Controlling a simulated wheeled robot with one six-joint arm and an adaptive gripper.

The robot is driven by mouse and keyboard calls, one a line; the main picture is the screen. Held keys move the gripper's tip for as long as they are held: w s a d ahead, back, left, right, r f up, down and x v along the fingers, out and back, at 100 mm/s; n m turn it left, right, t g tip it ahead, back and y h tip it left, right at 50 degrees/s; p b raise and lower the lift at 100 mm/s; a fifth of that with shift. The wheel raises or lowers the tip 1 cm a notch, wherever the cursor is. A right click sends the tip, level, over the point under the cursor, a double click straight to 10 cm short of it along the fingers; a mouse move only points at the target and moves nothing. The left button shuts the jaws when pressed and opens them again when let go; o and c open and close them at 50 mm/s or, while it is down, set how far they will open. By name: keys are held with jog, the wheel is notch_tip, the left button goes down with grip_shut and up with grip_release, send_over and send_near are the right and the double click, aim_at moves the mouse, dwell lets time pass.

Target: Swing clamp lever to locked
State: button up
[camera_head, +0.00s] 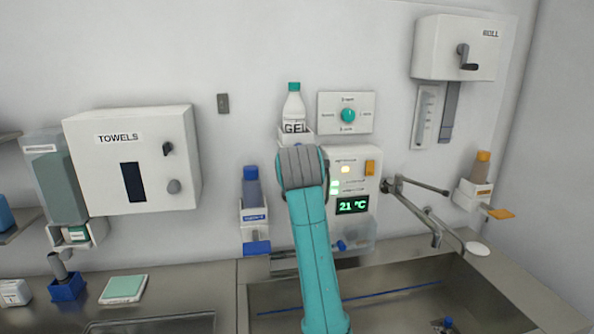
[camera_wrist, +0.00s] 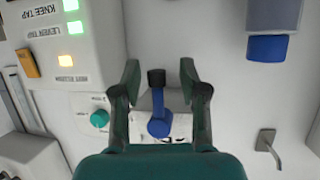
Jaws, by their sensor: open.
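In the wrist view, a blue lever (camera_wrist: 158,110) with a black end sits on a small white mount (camera_wrist: 143,127); I take it for the clamp lever. My gripper (camera_wrist: 159,75) is open, with one dark green finger on each side of the lever's black end. Gaps show between the fingers and that end. The lever's lower part and mount are partly covered by my gripper body. In the head view, my teal arm hides the lever and my fingertips. The white GEL bottle (camera_head: 293,110) stands upright just above my wrist.
A white control panel (camera_head: 352,185) with lit buttons is right of my wrist. A dial plate (camera_head: 363,112) is above it, and a blue bottle holder (camera_head: 253,212) is to the left. A metal tap (camera_head: 410,195) juts out at the right, above the sink (camera_head: 270,297).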

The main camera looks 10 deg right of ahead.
jog(key=v, duration=1.2)
jog(key=shift+a, duration=0.1)
